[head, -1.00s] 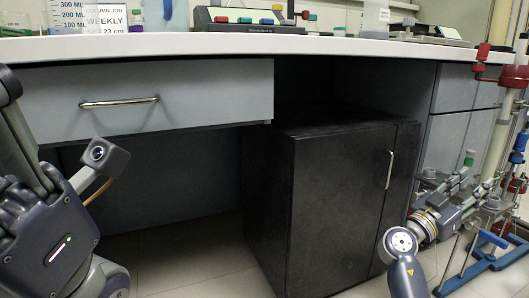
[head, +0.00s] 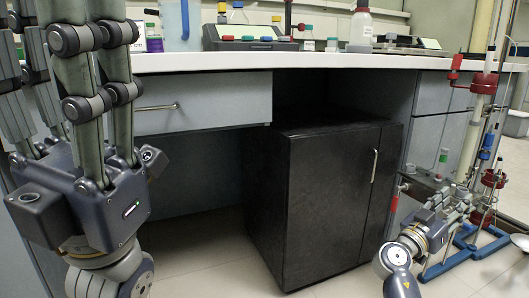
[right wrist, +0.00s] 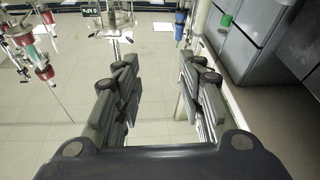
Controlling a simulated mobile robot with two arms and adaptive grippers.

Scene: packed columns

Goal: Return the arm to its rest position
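My right arm comes in at the lower right of the head view. Its gripper (head: 460,199) reaches toward the stand with glass columns (head: 478,135) and is partly lost among its parts. In the right wrist view its two fingers (right wrist: 158,80) stand wide apart with only floor between them. My left gripper (head: 88,95) fills the left of the head view, large and close, palm low and fingers pointing up. Its fingertips run out of the top of the frame, and nothing held shows.
A white bench top (head: 300,63) carries a white bottle (head: 361,26) and a rack with coloured caps (head: 245,38). Below are a drawer (head: 215,103), a black cabinet (head: 325,205) and grey cabinets. The stand's blue base (head: 470,252) is on the floor. Open floor lies in front.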

